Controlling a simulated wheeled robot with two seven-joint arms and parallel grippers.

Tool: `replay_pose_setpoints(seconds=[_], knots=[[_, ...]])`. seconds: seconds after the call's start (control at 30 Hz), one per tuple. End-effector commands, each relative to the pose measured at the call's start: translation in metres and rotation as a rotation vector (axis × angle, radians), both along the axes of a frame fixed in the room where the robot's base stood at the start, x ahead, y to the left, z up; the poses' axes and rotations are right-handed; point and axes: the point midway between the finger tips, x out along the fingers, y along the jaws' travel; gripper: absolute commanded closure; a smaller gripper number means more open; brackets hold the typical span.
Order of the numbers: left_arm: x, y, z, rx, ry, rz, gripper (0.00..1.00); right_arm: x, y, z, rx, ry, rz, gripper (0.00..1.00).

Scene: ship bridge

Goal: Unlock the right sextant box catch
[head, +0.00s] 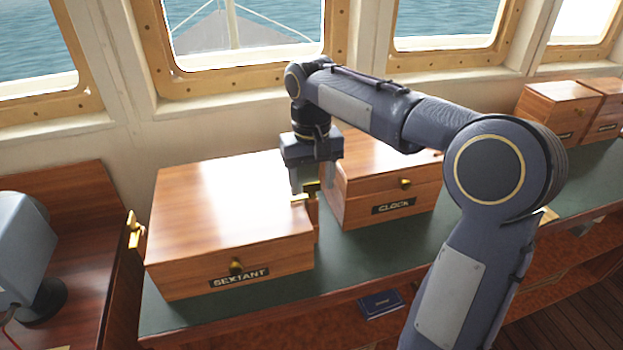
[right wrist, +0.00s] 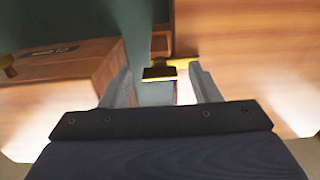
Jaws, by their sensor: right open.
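The wooden sextant box (head: 225,240) stands on the green counter with its lid down, a dark SEXTANT label and a small brass knob on its front. Its right catch is a brass piece (head: 299,197) at the right side of the lid, partly hidden by my gripper. In the right wrist view the brass catch (right wrist: 160,73) sticks out from the box side into the space between my fingertips. My right gripper (head: 304,186) points down beside the box's right side. Its fingers are open, one on each side of the catch, and I see no grip on it. My left gripper is out of view.
The wooden clock box (head: 385,190) stands close on the right, leaving a narrow gap where my gripper is. A brass fitting (head: 134,230) shows left of the sextant box. Windows are behind.

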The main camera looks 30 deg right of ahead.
Motion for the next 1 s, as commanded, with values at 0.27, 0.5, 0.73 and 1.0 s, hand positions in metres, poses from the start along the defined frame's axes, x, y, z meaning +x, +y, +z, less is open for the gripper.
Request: replay_pose_setpoints(seconds=[0.27, 0.5, 0.73, 1.0], knots=[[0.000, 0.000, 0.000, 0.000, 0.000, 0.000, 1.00, 0.000, 0.000, 0.000, 0.000, 0.000, 0.000, 0.75], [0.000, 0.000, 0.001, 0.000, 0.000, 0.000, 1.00, 0.000, 0.000, 0.001, 0.000, -0.001, 0.004, 0.88], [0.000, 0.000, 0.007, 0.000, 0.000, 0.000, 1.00, 0.000, 0.000, 0.002, 0.000, -0.001, 0.062, 0.88], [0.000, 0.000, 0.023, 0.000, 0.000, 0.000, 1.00, 0.000, -0.001, 0.004, -0.001, -0.001, 0.251, 0.88]])
